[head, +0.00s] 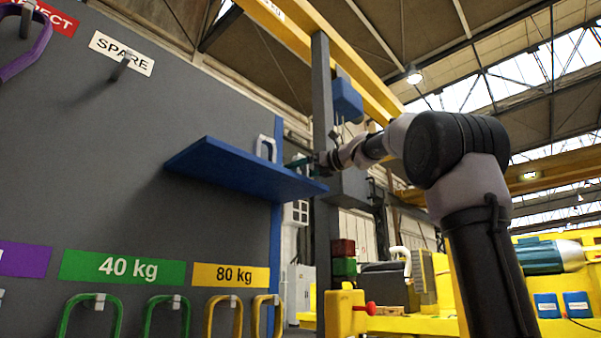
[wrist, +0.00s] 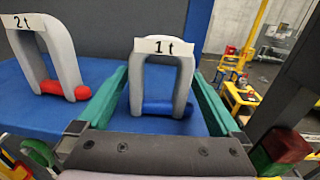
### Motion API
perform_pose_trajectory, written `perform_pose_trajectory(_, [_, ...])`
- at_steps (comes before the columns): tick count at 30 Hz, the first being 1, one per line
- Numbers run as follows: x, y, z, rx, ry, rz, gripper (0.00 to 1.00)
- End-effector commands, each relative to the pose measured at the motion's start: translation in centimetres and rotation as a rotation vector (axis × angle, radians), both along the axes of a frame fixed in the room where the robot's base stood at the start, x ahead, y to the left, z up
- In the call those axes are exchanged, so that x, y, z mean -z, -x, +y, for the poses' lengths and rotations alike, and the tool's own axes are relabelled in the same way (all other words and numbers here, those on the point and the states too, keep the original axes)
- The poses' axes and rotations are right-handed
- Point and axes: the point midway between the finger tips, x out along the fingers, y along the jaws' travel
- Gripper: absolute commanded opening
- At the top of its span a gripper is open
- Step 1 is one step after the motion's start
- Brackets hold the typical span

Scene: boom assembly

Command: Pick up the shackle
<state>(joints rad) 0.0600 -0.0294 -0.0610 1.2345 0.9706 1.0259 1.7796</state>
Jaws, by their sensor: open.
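A grey shackle (wrist: 183,75) with a blue pin and a "1 t" label stands upright on the blue shelf (wrist: 110,121). A second grey shackle (wrist: 64,62) with a red pin and a "2 t" label stands to its left. My gripper (wrist: 161,80) is open, with one teal finger on each side of the 1 t shackle. I cannot tell whether the fingers touch it. In the head view, one light shackle (head: 266,147) shows on the shelf (head: 225,168), with my gripper (head: 299,163) at the shelf's right end.
A grey wall panel (head: 90,150) stands behind the shelf. Green slings (head: 118,312) and yellow slings (head: 210,318) hang below it under weight labels. A grey post (head: 322,110) stands close to my gripper. A yellow bench (head: 430,325) is at the lower right.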

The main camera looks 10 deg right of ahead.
Motion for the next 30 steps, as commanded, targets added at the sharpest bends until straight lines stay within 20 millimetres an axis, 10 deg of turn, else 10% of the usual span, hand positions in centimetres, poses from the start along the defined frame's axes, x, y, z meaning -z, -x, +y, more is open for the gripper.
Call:
perform_pose_trajectory(5, [0.0,0.0,0.0,0.000,0.000,0.000,1.00])
perform_pose_trajectory(14, [0.0,0.0,0.0,0.000,0.000,0.000,0.00])
perform_pose_trajectory(30, [-2.7,0.0,0.0,0.001,0.001,-0.005,0.00])
